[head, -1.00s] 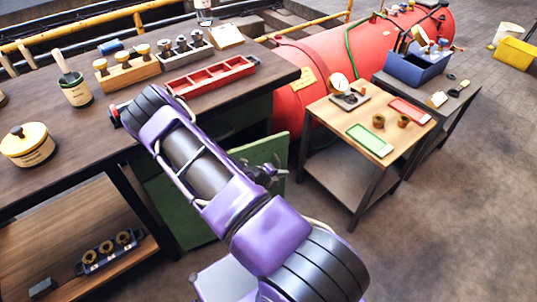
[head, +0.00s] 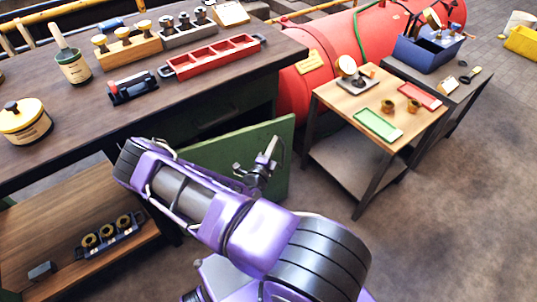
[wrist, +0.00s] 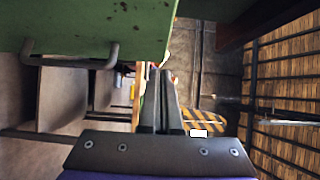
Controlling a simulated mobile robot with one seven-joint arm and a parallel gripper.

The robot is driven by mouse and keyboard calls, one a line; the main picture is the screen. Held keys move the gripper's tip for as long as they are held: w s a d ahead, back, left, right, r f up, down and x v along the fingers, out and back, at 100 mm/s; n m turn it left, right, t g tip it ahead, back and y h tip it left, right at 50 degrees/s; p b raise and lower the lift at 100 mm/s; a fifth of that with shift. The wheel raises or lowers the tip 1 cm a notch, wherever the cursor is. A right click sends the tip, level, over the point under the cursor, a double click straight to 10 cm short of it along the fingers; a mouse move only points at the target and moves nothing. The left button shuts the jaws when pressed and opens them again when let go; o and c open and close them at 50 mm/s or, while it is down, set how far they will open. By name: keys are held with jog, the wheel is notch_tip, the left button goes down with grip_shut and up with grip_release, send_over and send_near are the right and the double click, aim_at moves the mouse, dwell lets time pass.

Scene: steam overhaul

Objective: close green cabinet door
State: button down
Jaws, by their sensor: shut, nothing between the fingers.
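The green cabinet door (head: 224,152) stands open, jutting out from under the dark workbench, in the middle of the head view. In the wrist view, the green door (wrist: 85,22) fills the upper left, speckled with dark marks, with a grey bar handle (wrist: 68,61) on it. My gripper (head: 272,148) is in front of the door panel in the head view, near its free edge. In the wrist view my gripper (wrist: 160,72) is shut and empty, its tips close to the door's edge, right of the handle. Whether it touches the door is unclear. My arm hides the lower door.
The workbench (head: 60,150) carries a red tray (head: 212,57), bottles and tool blocks. Its lower shelf (head: 75,205) holds a block with brass rings. A small wooden-topped table (head: 345,105) stands right of the door. Open floor (head: 440,230) lies at the lower right.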

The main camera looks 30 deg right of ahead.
aim_at(275, 125)
jog(key=shift+w+d+b, duration=0.15)
jog(key=shift+w+d, duration=0.2)
jog(key=shift+w, duration=0.5)
jog(key=shift+w+d+b, duration=0.1)
jog(key=shift+w+d, duration=0.25)
jog(key=shift+w, duration=0.5)
jog(key=shift+w+d+b, duration=0.15)
jog(key=shift+w+d, duration=0.2)
jog(key=shift+w, duration=0.5)
